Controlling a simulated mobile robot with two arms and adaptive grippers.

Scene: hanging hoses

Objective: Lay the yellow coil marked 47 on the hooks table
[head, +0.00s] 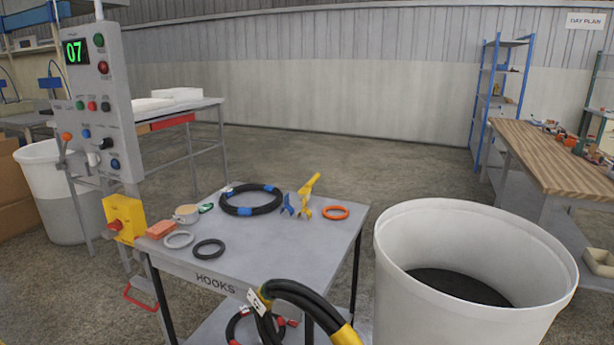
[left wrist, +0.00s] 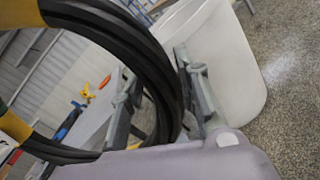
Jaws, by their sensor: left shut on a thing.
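The yellow coil, a black hose ring with yellow bands (head: 311,300), hangs at the bottom centre of the head view, in front of the hooks table's near edge. It carries a white tag (head: 257,301) whose marking I cannot read surely. In the left wrist view the coil (left wrist: 152,62) passes between the fingers of my left gripper (left wrist: 163,95), shut on it. The left gripper is outside the head view. The hooks table (head: 275,258) has a grey top labelled HOOKS on its front edge. My right gripper is not in view.
On the tabletop lie a blue-banded coil (head: 250,210), a yellow-handled tool (head: 309,187), an orange ring (head: 335,212), grey and black rings, a cup (head: 187,214) and an orange block (head: 161,229). The top's front right is clear. A white bin (head: 400,285) stands right. A red-banded coil lies below.

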